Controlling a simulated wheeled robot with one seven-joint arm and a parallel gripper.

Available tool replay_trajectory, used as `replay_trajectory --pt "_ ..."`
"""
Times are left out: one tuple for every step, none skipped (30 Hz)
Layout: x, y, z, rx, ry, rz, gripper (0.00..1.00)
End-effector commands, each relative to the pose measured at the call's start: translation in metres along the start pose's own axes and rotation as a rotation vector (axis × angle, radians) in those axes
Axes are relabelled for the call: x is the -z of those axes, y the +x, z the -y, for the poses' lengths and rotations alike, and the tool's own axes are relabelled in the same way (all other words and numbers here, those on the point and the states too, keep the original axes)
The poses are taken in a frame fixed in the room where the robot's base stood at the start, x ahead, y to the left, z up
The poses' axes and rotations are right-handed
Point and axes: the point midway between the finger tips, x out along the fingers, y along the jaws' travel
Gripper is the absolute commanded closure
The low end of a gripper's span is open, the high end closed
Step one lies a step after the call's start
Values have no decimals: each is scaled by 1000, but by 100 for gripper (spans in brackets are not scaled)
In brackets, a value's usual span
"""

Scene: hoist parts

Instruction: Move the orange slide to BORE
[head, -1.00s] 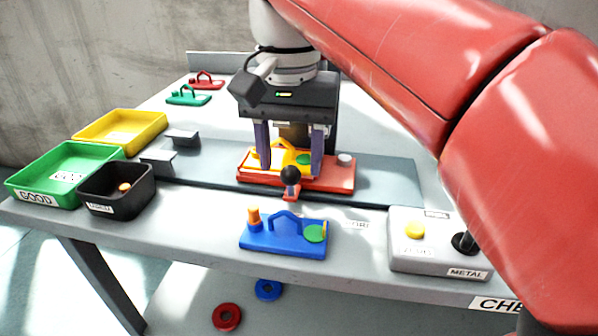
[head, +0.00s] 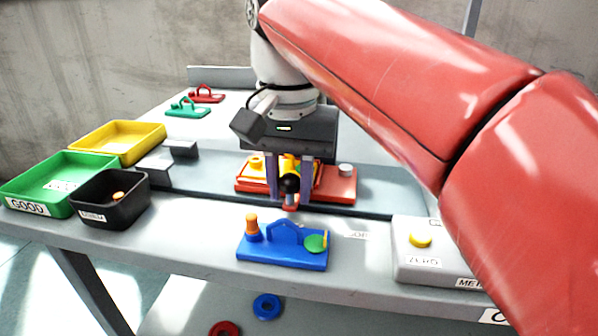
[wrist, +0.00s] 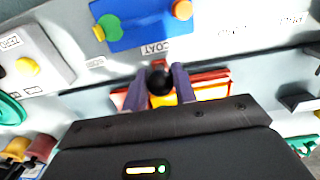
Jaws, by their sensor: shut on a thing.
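The orange slide (head: 342,184) sits on the grey rail at the middle of the bench, with a red-orange plate and a yellow handled part on it. A black ball knob (head: 290,184) stands at its front edge. My gripper (head: 289,196) is shut on the knob, one finger on each side. The wrist view shows the knob (wrist: 160,81) between both fingers, in line with a label reading COAT (wrist: 155,48). A label (head: 357,236) on the front edge to the right is hard to read, perhaps BORE. My fingers hide part of the slide.
A blue plate (head: 283,257) with a handle stands in front of the rail. Green (head: 28,190), yellow (head: 122,127) and black (head: 112,214) trays are at left. A grey button box (head: 410,262) is at right. The rail (head: 385,187) is clear right of the slide.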

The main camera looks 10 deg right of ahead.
Motion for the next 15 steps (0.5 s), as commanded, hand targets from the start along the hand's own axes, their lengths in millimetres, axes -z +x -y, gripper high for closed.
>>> replay_trajectory --pt "0 0 0 0 0 0 86" --pt "0 0 0 0 0 0 86" --pt "0 0 -1 0 1 0 86" --pt "0 0 -3 0 2 0 86" --pt "0 0 -6 0 3 -1 86" --pt "0 0 -11 0 4 -1 86" --pt "0 0 -15 0 4 0 86" --pt "0 1 -20 0 4 0 86" --pt "0 0 -26 0 5 -1 86" --pt "0 0 -30 0 5 -1 86" --pt "0 0 -35 0 6 -1 86" --pt "0 0 -41 0 4 -1 86" --pt "0 0 -46 0 5 -1 86" --pt "0 0 -50 1 5 -1 86" --pt "0 0 -56 1 5 -1 86"
